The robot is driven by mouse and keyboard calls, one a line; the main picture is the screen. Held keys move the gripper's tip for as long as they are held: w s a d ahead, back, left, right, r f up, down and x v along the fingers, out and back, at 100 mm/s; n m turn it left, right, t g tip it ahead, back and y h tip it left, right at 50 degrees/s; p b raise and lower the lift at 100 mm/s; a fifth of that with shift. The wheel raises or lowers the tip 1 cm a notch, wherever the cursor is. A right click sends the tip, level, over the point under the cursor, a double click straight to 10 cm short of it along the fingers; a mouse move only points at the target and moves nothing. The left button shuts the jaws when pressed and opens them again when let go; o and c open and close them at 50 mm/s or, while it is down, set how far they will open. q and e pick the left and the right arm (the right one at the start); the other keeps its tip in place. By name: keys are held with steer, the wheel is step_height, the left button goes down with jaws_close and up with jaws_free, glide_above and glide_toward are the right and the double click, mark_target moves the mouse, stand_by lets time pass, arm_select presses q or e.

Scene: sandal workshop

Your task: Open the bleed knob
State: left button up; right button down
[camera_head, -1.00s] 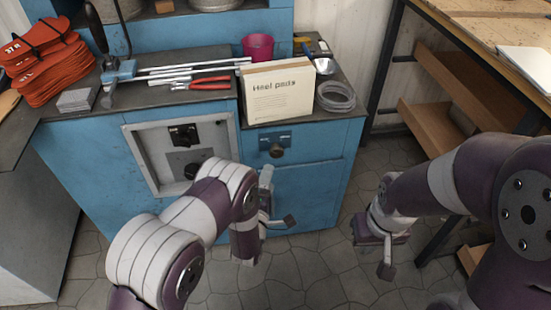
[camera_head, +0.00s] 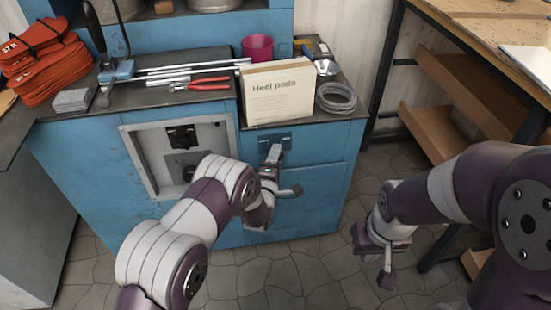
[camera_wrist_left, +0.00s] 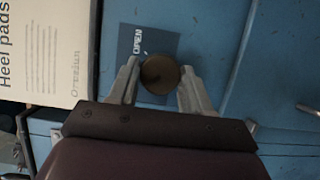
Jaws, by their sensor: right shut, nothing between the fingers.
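The bleed knob is a round brown knob (camera_wrist_left: 159,75) on a dark blue plate marked "OPEN" (camera_wrist_left: 146,40) on the blue cabinet front. In the left wrist view it sits between the two fingertips of my left gripper (camera_wrist_left: 160,82), which is open with a finger on each side. I cannot tell whether either finger touches it. In the head view my left gripper (camera_head: 283,172) reaches the cabinet front and hides the knob; part of the plate (camera_head: 270,140) shows. My right gripper (camera_head: 384,257) is shut and empty, out over the floor to the right.
A "Heel pads" box (camera_head: 277,93) stands on the cabinet top above the knob, beside coiled tubing (camera_head: 336,98) and a pink cup (camera_head: 258,47). A recessed panel (camera_head: 150,190) lies left of the knob. A wooden bench (camera_head: 480,45) stands right. Floor between is clear.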

arm_select(q)
steer(key=shift+r+m, duration=0.1)
steer(key=shift+m, duration=0.3)
steer(key=m+g+y+p, duration=0.1)
steer(key=m+y+p, duration=0.1)
steer(key=m, duration=0.2)
steer(key=m+g+y+p, duration=0.2)
steer(key=m, duration=0.2)
steer(key=m+g+y+p, duration=0.1)
steer(key=m+p, duration=0.1)
steer(key=m, duration=0.2)
steer(key=shift+d+r+m+y+p, duration=0.2)
steer(key=shift+d+m+y+p, duration=0.1)
steer(key=shift+y+p, duration=0.1)
stand_by(0.6)
steer(key=o, duration=1)
